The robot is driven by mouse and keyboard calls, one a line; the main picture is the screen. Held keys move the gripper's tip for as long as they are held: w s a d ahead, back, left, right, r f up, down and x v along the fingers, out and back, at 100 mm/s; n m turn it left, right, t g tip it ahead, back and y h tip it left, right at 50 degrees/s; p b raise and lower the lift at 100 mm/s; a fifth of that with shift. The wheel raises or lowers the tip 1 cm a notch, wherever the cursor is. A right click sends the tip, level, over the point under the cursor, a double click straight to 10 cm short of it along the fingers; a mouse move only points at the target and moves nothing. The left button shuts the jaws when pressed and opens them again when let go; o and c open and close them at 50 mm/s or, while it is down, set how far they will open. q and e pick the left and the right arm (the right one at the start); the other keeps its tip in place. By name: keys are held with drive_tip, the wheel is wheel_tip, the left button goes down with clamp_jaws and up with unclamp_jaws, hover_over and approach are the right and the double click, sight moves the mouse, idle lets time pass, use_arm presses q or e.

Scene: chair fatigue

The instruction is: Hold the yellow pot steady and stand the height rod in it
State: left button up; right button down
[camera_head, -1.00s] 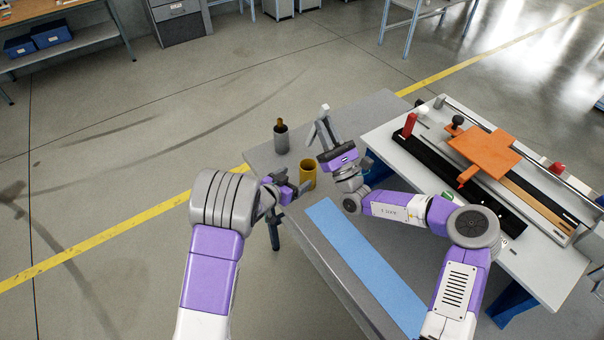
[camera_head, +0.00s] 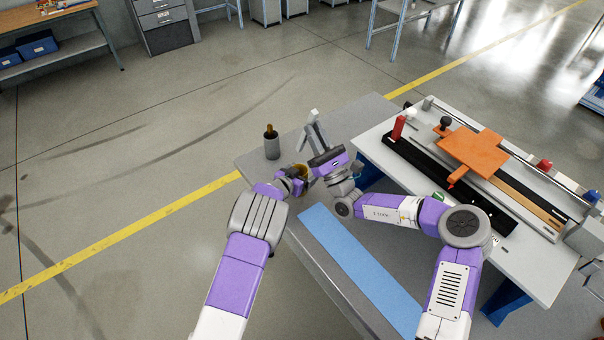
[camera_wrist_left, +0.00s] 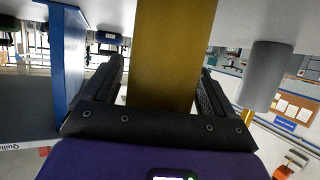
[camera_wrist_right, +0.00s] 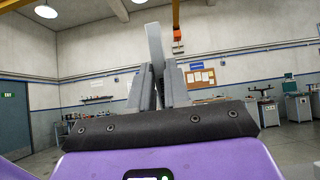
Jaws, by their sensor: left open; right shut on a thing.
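The yellow pot (camera_head: 301,168) stands on the grey table (camera_head: 262,174), mostly hidden behind my left gripper in the head view. My left gripper (camera_head: 302,179) is open with its fingers either side of the pot. In the left wrist view the pot (camera_wrist_left: 172,55) fills the gap, with a small space at each finger. My right gripper (camera_head: 317,134) is just beyond, pointing up and shut on a light grey piece, apparently the height rod. In the right wrist view the rod (camera_wrist_right: 155,45) sticks up between the fingertips. Its full length is hidden.
A grey pot (camera_head: 272,150) with a brown-tipped tool in it stands left of the yellow pot. A blue strip (camera_head: 358,268) lies along the table's front. To the right is a white bench (camera_head: 400,170) with an orange plate (camera_head: 472,150) and a red handle (camera_head: 398,127).

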use_arm(q)
drive_tip(key=c, duration=1.1)
use_arm(e)
wheel_tip(320, 180, down, 13)
idle(1.0)
drive_tip(key=c, duration=1)
unclamp_jaws()
wheel_tip(320, 180, up, 10)
